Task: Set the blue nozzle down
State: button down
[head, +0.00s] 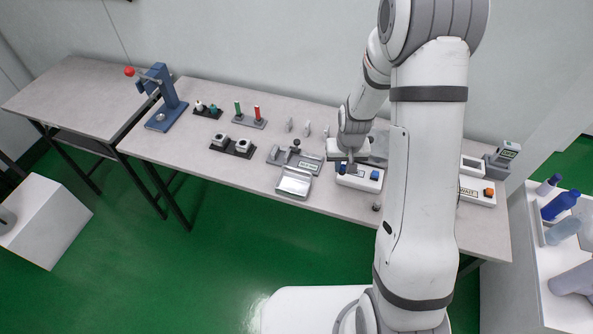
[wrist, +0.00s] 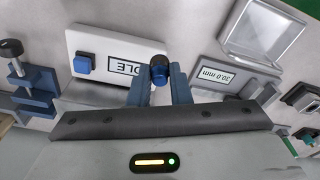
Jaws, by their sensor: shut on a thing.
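The nozzle overlaps the edge of a white tester with a label ending in "DLE" (wrist: 120,62) and a blue square button (wrist: 82,64). I cannot tell whether it touches the tester. In the head view my gripper (head: 352,162) points down over the same white tester (head: 358,184). The nozzle's lower end and its support are not clear.
Another white tester with an orange button (head: 489,192) is at the right. A black holder (head: 232,152) and a blue press (head: 166,108) stand at left. The table's front-left edge is clear.

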jog(key=shift+w+r, duration=0.1)
jog(key=shift+w, duration=0.3)
jog(key=shift+a, duration=0.1)
jog(key=s+a+r+n+b, duration=0.25)
jog(key=a+b, duration=0.25)
jog(key=a, duration=0.8)
send_over(294, 189)
notch_tip(294, 189, down, 4)
jog(key=shift+s+f+p, duration=0.1)
jog(key=shift+f+p, duration=0.05)
jog(key=shift+p, duration=0.3)
jog(key=shift+f, duration=2.4)
jog(key=shift+f, duration=0.2)
jog(key=c, duration=1.3)
grip_release()
jog(key=shift+r, duration=0.1)
jog(key=shift+c, duration=0.2)
